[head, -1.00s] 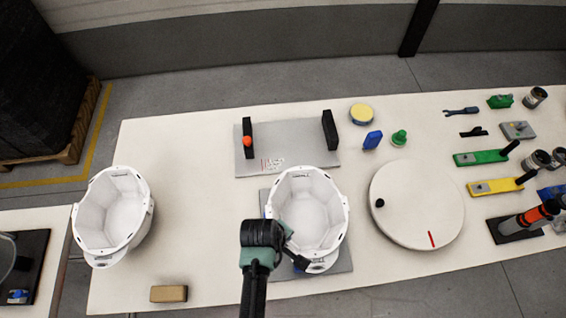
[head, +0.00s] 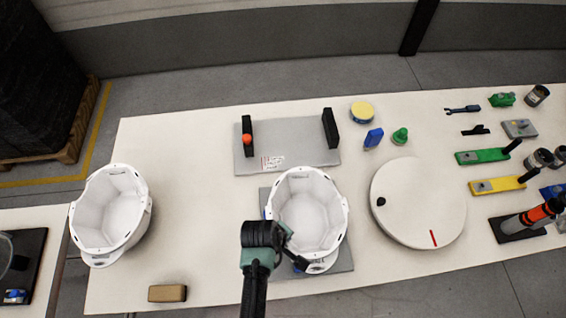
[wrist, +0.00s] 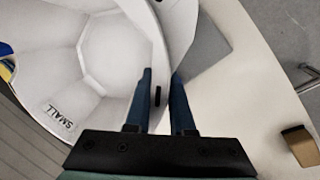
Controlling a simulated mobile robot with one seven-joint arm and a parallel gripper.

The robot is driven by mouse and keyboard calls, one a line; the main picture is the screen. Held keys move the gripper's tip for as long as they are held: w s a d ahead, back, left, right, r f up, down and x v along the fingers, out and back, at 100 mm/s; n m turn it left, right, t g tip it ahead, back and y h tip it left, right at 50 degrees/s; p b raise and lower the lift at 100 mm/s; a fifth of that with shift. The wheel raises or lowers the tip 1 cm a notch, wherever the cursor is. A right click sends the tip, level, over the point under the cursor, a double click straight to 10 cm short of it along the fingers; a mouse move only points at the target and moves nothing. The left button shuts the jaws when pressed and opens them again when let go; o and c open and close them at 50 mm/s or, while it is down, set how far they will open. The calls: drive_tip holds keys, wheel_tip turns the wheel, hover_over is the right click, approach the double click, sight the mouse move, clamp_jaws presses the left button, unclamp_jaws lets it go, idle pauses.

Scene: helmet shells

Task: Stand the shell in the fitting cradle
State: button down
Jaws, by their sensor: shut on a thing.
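A white helmet shell (head: 308,215), open side up, is over a grey plate (head: 342,262) at the front middle of the table. My gripper (head: 292,256) is shut on the shell's near left rim. In the wrist view the two fingers (wrist: 160,88) straddle the shell's wall, and the shell's inside (wrist: 105,55) reads SMALL. Whether the shell touches the plate cannot be told. A larger grey plate with two black uprights and an orange knob, apparently the fitting cradle (head: 290,140), lies behind the shell and is empty.
A second white shell (head: 108,215) sits at the table's left edge. A tan block (head: 167,293) lies at the front left. A round white turntable (head: 417,200) is right of the held shell. Tools and cans crowd the far right. The table between the left shell and the cradle is clear.

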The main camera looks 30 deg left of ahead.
drive_tip(key=c, duration=0.7)
unclamp_jaws()
drive_tip(key=d+v, duration=0.1)
drive_tip(key=v, duration=1.2)
drive_tip(key=shift+a+b, duration=0.45)
drive_tip(key=shift+a, duration=0.05)
drive_tip(key=w+r+m+t+y+b, duration=0.25)
drive_tip(key=w+r+m+t, duration=0.4)
drive_tip(key=w+r, duration=1.15)
wheel_tip(320, 180, up, 12)
drive_tip(key=w+d+m+t, duration=0.1)
drive_tip(key=w+d+t, duration=0.15)
drive_tip(key=t, duration=0.35)
drive_tip(key=s+d+r+m+t+b, duration=0.1)
drive_tip(key=s+d+r+m+t, duration=0.1)
drive_tip(key=r, duration=0.8)
drive_tip(key=s+d+r+m+t+h+b, duration=0.1)
drive_tip(key=s+d+r+t, duration=0.3)
drive_tip(key=r, duration=0.6)
drive_tip(key=s+d+r+m+t+b, duration=0.1)
drive_tip(key=s+d+r+m+t, duration=0.2)
drive_tip(key=s+r+t, duration=0.3)
wheel_tip(320, 180, up, 4)
drive_tip(key=shift+d+r+m+h, duration=0.2)
drive_tip(key=shift+d+m+h, duration=0.15)
drive_tip(key=shift+m, duration=0.2)
